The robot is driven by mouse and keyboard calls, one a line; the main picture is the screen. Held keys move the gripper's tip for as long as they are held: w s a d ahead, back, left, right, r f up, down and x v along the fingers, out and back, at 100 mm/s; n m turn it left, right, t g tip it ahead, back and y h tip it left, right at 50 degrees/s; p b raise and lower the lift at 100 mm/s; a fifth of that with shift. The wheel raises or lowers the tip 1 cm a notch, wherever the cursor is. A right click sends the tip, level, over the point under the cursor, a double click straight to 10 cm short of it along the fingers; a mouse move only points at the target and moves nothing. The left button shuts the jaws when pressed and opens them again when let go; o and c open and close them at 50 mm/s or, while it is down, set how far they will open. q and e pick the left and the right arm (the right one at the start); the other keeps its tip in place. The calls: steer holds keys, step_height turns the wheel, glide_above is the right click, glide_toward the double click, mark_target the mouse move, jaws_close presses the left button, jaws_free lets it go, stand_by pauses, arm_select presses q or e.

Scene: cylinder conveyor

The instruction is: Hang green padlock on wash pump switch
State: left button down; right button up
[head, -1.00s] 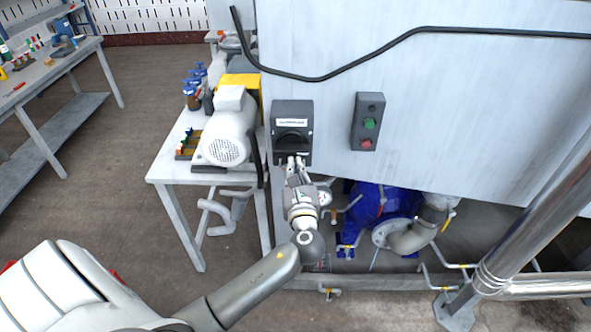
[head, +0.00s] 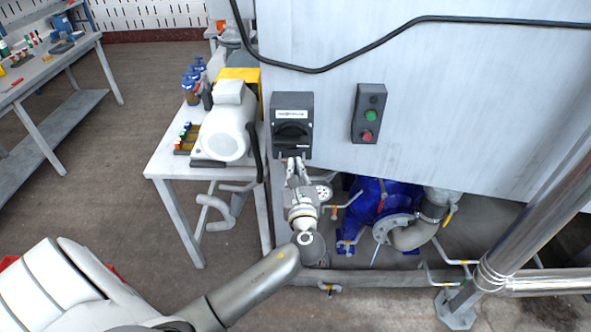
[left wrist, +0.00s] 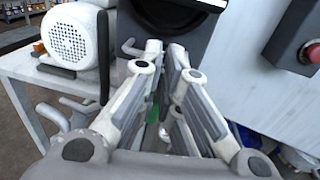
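The wash pump switch (head: 292,128) is a dark grey box with a black rotary knob and a white label on the large grey panel. Its lower part also shows at the top of the left wrist view (left wrist: 172,14). My left gripper (head: 297,160) is at the switch's lower edge, fingers pointing at it. A narrow gap shows between its fingertips, with nothing clearly gripped. In the left wrist view, a small green piece (left wrist: 153,112) shows between the fingers, mostly hidden; I cannot tell if it is the padlock. My right gripper is out of view.
A button box (head: 369,113) with green and red buttons is right of the switch. A white motor (head: 228,125) stands on a small table at left. A blue pump (head: 375,200) and pipes are below the panel. The floor at left is open.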

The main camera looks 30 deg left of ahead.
arm_select(q)
steer(key=c, duration=1.6)
jaws_free()
steer(key=shift+o, duration=0.2)
